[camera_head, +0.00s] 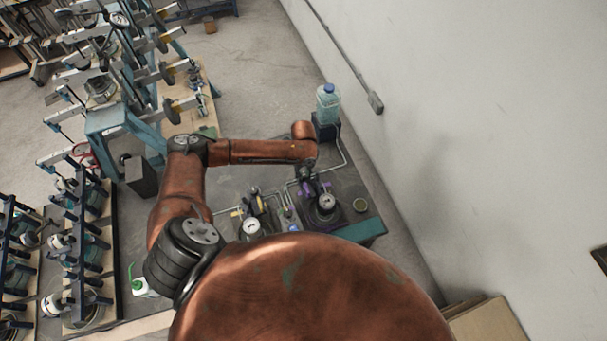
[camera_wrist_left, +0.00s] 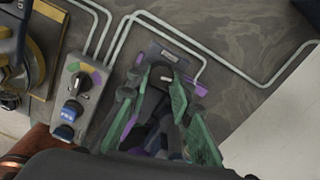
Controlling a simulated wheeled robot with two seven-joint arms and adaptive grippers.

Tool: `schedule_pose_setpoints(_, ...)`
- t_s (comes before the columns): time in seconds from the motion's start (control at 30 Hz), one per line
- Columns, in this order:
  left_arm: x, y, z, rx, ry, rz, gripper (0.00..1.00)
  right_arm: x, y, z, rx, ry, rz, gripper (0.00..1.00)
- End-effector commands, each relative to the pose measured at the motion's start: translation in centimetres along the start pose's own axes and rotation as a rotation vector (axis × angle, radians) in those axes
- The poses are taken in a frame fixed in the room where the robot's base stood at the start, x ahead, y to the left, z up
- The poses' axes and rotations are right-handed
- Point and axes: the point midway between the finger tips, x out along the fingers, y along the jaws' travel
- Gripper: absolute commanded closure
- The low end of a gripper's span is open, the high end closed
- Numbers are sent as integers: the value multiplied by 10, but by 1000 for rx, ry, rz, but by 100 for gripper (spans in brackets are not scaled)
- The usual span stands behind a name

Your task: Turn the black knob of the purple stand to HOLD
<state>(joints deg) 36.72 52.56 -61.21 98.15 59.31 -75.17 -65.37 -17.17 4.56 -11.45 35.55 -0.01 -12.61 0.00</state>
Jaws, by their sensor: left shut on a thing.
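The purple stand (camera_wrist_left: 201,89) is under my left gripper (camera_wrist_left: 160,84) in the left wrist view; purple parts of it also show in the head view (camera_head: 308,188). The black knob (camera_wrist_left: 163,75) is mostly hidden between the gripper's two green-padded fingers. A short pale mark shows on its top. My left gripper is shut on the knob, and in the head view it (camera_head: 309,174) reaches down from the wrist. I cannot read the word HOLD or any other label on the stand. My right gripper is not in view.
Pale pipes run across the bench. A water bottle (camera_head: 327,104) stands behind, and a wall (camera_head: 480,120) is on the right.

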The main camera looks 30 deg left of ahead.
Motion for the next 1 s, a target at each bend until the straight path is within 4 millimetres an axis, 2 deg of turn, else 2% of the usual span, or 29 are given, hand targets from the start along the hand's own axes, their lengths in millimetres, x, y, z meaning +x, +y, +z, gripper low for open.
schedule_pose_setpoints(0.43,-4,-3,3,9,-6,-8,100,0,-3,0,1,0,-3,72)
schedule_pose_setpoints(0.47,-4,-3,3,9,-6,-8,79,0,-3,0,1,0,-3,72)
schedule_pose_setpoints(0.57,-3,-3,3,9,-5,-7,72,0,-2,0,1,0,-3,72)
schedule_pose_setpoints(0.87,-3,-2,1,9,-3,-3,72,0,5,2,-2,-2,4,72)
schedule_pose_setpoints(1.0,-16,-2,2,10,-3,-4,72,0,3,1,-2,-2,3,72)
